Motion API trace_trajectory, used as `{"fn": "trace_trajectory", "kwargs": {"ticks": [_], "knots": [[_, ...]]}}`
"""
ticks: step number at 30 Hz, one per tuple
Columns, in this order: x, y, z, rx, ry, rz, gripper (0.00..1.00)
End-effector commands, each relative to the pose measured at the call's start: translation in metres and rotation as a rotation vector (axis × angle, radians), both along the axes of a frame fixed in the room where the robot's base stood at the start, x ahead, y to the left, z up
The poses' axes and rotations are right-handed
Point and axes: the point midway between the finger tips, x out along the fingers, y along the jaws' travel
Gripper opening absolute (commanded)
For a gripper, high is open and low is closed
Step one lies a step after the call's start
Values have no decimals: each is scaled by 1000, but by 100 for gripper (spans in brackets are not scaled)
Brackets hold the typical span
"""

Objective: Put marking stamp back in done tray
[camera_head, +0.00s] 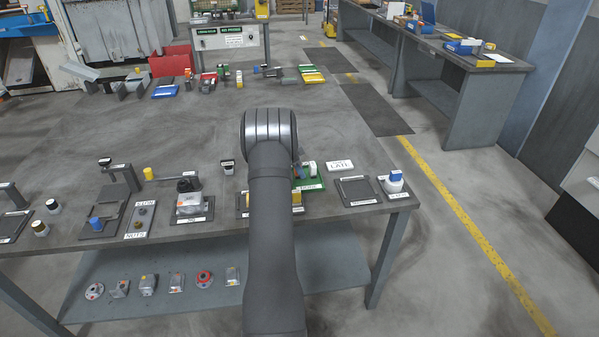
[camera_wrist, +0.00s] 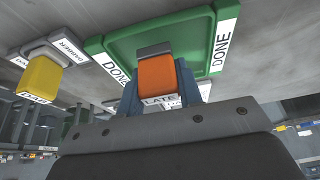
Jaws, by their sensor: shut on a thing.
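In the wrist view, my gripper (camera_wrist: 157,86), with blue fingers, is shut on an orange block with a dark grey end, which looks like the marking stamp (camera_wrist: 157,75). A white label on it is partly covered. The green done tray (camera_wrist: 98,46), with white DONE labels, lies just beyond the stamp. I cannot tell whether the stamp touches it. In the head view, the green tray (camera_head: 314,185) shows at the right of my arm. My arm hides most of the gripper and the stamp there.
A yellow-handled piece (camera_wrist: 43,77) stands left of the green tray in the wrist view. In the head view, a dark square tray (camera_head: 356,190) and a white container with a blue top (camera_head: 394,181) stand right of the green tray, near the table's edge.

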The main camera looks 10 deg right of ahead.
Motion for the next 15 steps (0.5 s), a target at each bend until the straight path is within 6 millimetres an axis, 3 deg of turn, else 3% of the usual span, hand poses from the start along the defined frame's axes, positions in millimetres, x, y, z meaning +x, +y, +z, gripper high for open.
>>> {"fn": "trace_trajectory", "kwargs": {"ticks": [3,14,15], "knots": [[0,0,-13,-1,-1,-1,18],[0,0,-17,0,0,0,18],[0,0,-17,0,0,0,41]]}}
